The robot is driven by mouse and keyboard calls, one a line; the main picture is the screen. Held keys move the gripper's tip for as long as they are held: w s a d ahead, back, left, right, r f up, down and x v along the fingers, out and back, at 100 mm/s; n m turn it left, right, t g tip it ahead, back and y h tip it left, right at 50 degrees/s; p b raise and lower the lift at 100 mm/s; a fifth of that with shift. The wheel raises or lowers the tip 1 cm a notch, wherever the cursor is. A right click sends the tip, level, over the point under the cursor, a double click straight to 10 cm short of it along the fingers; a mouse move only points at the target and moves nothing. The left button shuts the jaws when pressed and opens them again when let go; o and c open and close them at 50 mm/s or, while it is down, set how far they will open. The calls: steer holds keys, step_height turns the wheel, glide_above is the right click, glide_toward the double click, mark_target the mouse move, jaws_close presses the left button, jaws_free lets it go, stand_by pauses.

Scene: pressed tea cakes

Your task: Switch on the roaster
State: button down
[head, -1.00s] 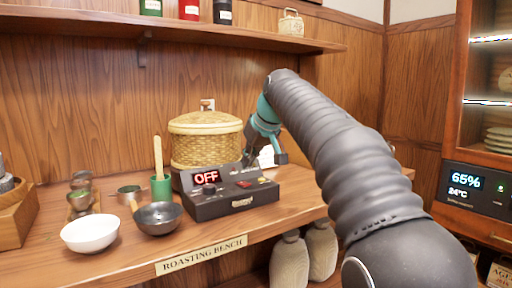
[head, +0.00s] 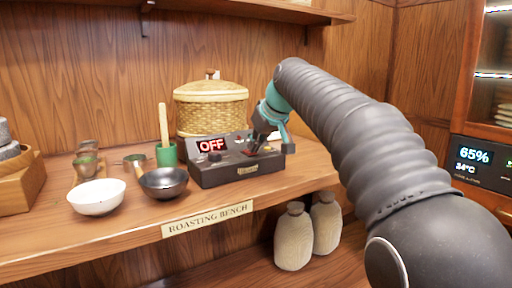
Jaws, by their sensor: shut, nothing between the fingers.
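The roaster (head: 220,175) is a dark box on the roasting bench, with a red lit display (head: 211,145) that reads OFF. A round dark knob sits below the display, and a small brass-coloured plate is on its front. My gripper (head: 254,150) is shut and empty. It points down at the right part of the roaster's top panel, where small red marks show beside the fingertips. I cannot tell whether the fingertips touch the panel. The gripper hides part of that panel.
A lidded wicker basket (head: 211,108) stands behind the roaster. A dark pan (head: 163,183), a white bowl (head: 97,197) and a green cup (head: 167,155) stand to its left. Two pale bottles (head: 294,238) are below the bench. The bench (head: 318,173) is clear right of the roaster.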

steer(key=shift+f+p, duration=0.15)
steer(key=shift+p, duration=0.15)
steer(key=shift+r+p, duration=0.85)
step_height(320, 180, up, 3)
steer(key=shift+d+f+p, duration=0.1)
steer(key=shift+p, duration=0.9)
steer(key=s+f+v, duration=0.1)
steer(key=v, duration=1)
steer(key=shift+d, duration=0.2)
steer(key=shift+w, duration=0.1)
